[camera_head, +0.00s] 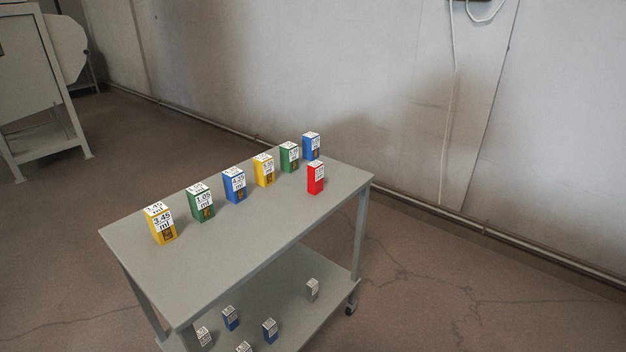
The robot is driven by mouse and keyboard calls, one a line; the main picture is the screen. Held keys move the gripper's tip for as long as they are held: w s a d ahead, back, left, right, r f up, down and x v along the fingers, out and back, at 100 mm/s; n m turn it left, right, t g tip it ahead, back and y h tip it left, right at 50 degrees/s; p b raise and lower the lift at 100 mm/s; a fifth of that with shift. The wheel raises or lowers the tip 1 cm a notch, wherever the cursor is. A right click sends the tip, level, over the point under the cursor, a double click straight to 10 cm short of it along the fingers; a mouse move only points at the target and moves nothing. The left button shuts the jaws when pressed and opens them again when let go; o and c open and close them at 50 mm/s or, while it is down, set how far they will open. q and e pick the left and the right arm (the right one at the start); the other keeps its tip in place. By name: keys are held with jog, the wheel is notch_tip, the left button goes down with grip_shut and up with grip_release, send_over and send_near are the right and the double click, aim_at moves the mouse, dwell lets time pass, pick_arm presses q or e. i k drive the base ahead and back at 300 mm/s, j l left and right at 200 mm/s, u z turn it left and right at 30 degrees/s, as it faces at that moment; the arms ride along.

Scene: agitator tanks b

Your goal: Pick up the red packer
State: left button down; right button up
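The red packer (315,178) is a small upright box with a white label on its upper part. It stands on the top shelf of a grey cart (262,222), near the right end and in front of a row of other boxes. It stands apart from the boxes around it. Neither of my grippers shows in the head view.
A diagonal row on the top shelf holds yellow (161,225), green (201,203) and blue (235,186) boxes, several in all. Small boxes stand on the lower shelf (312,318). A wall is behind the cart. Grey equipment (35,85) stands far left. Floor at right is clear.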

aim_at(315, 170)
jog(key=i+l+u, duration=0.1)
jog(key=u, duration=0.85)
jog(key=l+u, duration=0.35)
jog(key=i+l+u, duration=0.1)
jog(key=l+u, duration=0.65)
jog(key=l, duration=0.45)
jog(key=k+l, duration=0.1)
jog(key=l, duration=0.35)
jog(key=k+l+u, duration=0.1)
jog(key=l, duration=0.3)
